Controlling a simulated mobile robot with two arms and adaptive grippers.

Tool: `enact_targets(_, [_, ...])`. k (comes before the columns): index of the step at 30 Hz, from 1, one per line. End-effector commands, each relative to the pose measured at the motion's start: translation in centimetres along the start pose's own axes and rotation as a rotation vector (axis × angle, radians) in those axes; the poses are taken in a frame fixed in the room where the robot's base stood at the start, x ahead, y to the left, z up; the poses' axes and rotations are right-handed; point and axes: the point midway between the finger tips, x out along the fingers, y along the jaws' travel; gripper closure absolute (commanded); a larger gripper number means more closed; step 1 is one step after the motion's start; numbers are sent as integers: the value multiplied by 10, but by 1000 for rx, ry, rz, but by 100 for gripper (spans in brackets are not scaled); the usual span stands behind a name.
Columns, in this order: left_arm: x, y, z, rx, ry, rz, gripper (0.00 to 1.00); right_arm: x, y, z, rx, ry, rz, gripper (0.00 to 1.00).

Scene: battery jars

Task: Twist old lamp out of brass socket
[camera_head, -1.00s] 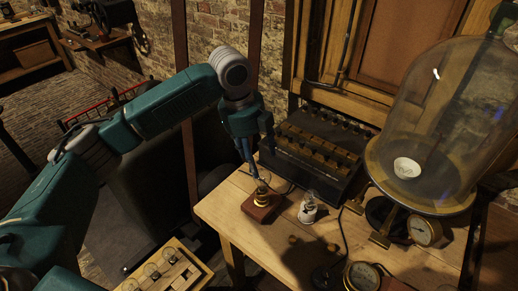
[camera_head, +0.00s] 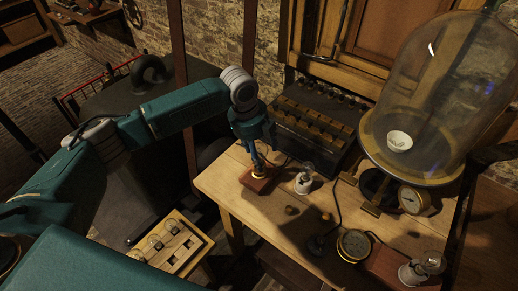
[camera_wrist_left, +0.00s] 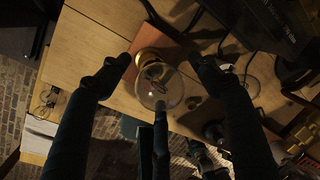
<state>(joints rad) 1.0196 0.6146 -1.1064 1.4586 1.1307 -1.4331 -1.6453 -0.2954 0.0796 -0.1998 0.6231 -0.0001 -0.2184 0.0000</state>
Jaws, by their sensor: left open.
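The old lamp (camera_wrist_left: 161,92), a clear glass bulb, sits in the brass socket (camera_wrist_left: 147,58) on a small reddish-brown wooden base in the left wrist view. In the head view the base (camera_head: 258,184) stands near the table's left edge. My left gripper (camera_head: 256,160) points down at the lamp from above and partly hides it. In the left wrist view the fingers of my left gripper (camera_wrist_left: 161,68) are spread wide, with the bulb between them and a gap on each side.
A black battery rack (camera_head: 308,158) is behind. A glass bell jar (camera_head: 425,95), gauges and a cable occupy the right. A wooden tray (camera_head: 196,257) with bulbs sits lower left.

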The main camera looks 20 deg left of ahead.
Motion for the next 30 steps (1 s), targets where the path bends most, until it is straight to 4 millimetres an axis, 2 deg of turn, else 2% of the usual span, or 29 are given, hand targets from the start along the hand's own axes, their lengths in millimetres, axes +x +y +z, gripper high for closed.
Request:
enact_targets(2, [0,0,0,0,0,0,37,0,0,2,0,-2,0,59])
enact_targets(10, [0,0,0,0,0,1,91,0,-1,7,0,-11,-1,59])
enact_targets(17, [-3,0,0,-35,-5,0,92,-7,-1,7,0,-12,-1,59])
enact_targets(30, [-3,0,0,-212,-38,-2,92,-30,0,5,0,-11,-1,59])
